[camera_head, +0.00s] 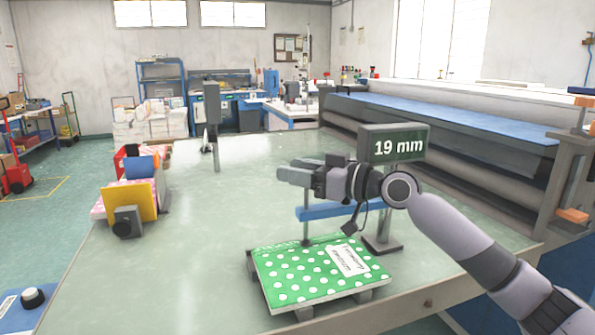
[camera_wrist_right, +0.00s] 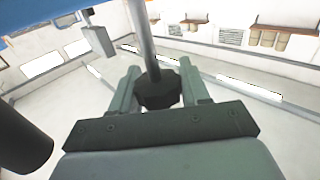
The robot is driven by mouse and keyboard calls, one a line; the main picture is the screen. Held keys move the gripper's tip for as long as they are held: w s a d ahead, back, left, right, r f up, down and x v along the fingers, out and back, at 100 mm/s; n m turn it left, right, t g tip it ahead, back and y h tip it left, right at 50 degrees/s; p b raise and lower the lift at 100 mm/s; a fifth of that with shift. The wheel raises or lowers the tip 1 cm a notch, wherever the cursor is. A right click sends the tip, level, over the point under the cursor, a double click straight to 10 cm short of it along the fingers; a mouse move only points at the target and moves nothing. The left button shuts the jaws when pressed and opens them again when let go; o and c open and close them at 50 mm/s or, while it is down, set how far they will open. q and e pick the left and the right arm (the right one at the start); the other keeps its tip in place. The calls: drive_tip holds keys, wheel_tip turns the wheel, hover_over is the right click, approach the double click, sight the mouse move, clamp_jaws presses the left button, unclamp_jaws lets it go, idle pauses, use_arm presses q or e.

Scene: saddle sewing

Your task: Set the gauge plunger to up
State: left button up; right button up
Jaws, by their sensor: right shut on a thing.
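The gauge stands on the table with a grey display (camera_head: 398,146) reading "19 mm" and a blue arm (camera_head: 330,211). Its thin grey plunger rod (camera_head: 306,222) runs upright through the blue arm. The rod's lower end is at the back edge of a green dotted pad (camera_head: 300,278); I cannot tell whether it touches. My right gripper (camera_head: 290,173) is at the rod's top, above the blue arm. In the right wrist view, its fingers (camera_wrist_right: 160,84) are shut on the plunger's dark knob (camera_wrist_right: 158,93). My left gripper is out of view.
The pad lies on a board with a white label (camera_head: 347,262) near the table's front edge. A yellow block and other coloured pieces (camera_head: 130,203) sit at the left. A grey post (camera_head: 214,130) stands at the back. The middle-left table surface (camera_head: 205,240) is clear.

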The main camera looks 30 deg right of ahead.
clamp_jaws()
drive_tip(key=shift+r+p, duration=1.15)
drive_tip(key=shift+r, duration=0.65)
drive_tip(key=shift+f, duration=0.1)
drive_tip(key=o, duration=0.7)
unclamp_jaws()
drive_tip(key=shift+o, duration=0.2)
